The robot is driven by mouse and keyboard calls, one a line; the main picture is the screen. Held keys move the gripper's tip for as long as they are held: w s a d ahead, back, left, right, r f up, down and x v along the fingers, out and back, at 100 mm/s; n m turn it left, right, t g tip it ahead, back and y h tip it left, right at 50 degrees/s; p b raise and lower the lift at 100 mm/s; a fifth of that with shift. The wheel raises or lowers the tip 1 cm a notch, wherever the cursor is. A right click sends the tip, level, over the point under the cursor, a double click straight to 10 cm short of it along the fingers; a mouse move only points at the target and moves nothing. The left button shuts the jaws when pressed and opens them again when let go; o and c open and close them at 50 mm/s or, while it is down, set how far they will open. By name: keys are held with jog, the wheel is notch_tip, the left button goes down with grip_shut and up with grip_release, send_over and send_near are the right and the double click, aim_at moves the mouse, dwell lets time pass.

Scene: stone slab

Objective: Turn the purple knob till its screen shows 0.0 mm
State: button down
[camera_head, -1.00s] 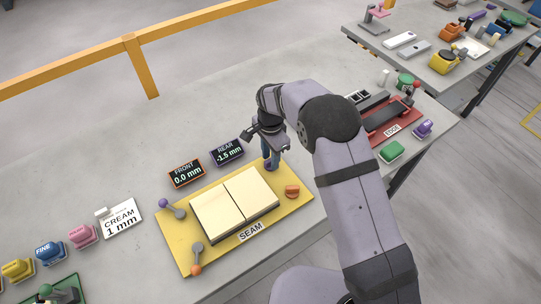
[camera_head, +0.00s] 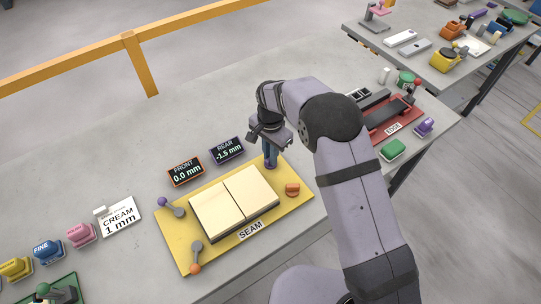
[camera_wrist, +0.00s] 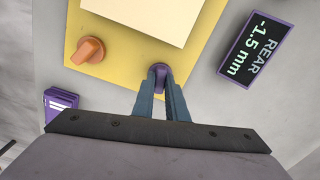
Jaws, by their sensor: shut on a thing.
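The purple knob (camera_wrist: 159,71) is at the edge of the yellow SEAM board (camera_wrist: 115,71), and in the wrist view it sits between my fingertips. My gripper (camera_wrist: 160,82) is shut on it; the fingers partly hide its sides. In the head view my gripper (camera_head: 270,163) reaches down at the board's back right corner. The purple-framed REAR screen (camera_head: 227,150) reads -1.5 mm; it also shows in the wrist view (camera_wrist: 254,47). The orange-framed FRONT screen (camera_head: 186,172) reads 0.0 mm.
Two cream slabs (camera_head: 235,202) lie side by side on the board. An orange knob (camera_head: 292,189) is at its right edge. A purple-tipped lever (camera_head: 172,207) and an orange-tipped lever (camera_head: 196,255) are at its left. A red EDGE station (camera_head: 408,121) stands right.

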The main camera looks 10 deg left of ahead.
jog(key=n+b, duration=0.1)
jog(key=n, duration=0.6)
jog(key=shift+b, duration=0.3)
jog(key=n, duration=0.6)
jog(key=shift+n+b, duration=0.35)
jog(key=shift+n, duration=0.05)
jog(key=n, duration=0.7)
jog(key=shift+r, duration=0.1)
jog(key=n, duration=0.6)
jog(key=shift+b, duration=0.35)
jog(key=shift+n, duration=0.3)
jog(key=c, duration=1.8)
grip_release()
jog(key=shift+o, duration=0.2)
